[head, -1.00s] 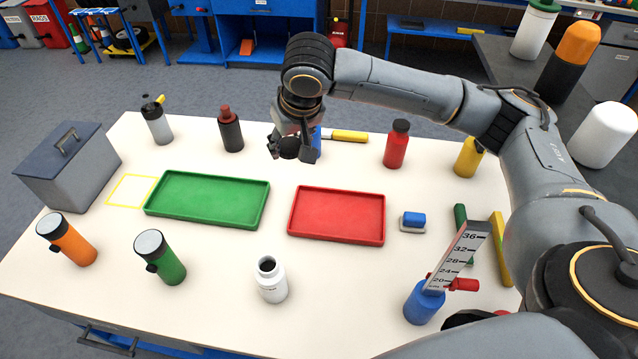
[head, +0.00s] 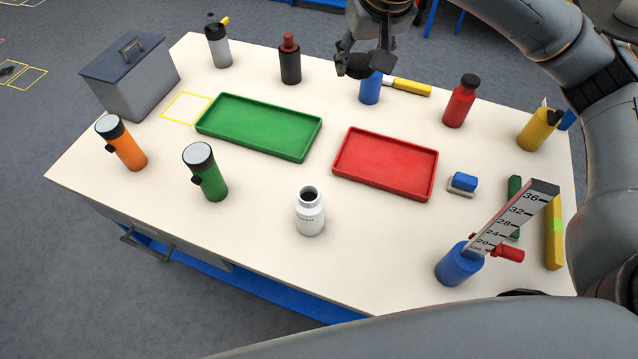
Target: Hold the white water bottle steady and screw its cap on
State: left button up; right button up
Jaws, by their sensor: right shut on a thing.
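The white water bottle (head: 310,215) stands upright near the front middle of the table, with its dark mouth open and no cap on it. My right gripper (head: 362,62) is high in the picture, at the back of the table, well apart from the white bottle. It is shut on a dark round thing (head: 359,70) that looks like a cap, seen against the blue bottle (head: 370,90) behind. Whether it touches the blue bottle I cannot tell. My left gripper is not in view, and nothing holds the white bottle.
A green tray (head: 207,126) and a red tray (head: 432,186) lie mid-table. An orange bottle (head: 127,150) and a green bottle (head: 207,178) stand left of the white bottle. A blue container (head: 458,266) with a ruler (head: 515,215) stands right. The table around the white bottle is clear.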

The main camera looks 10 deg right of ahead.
aim_at(308, 202)
jog(key=k+j+z, duration=0.45)
jog(key=k+z, duration=0.15)
jog(key=k, duration=0.2)
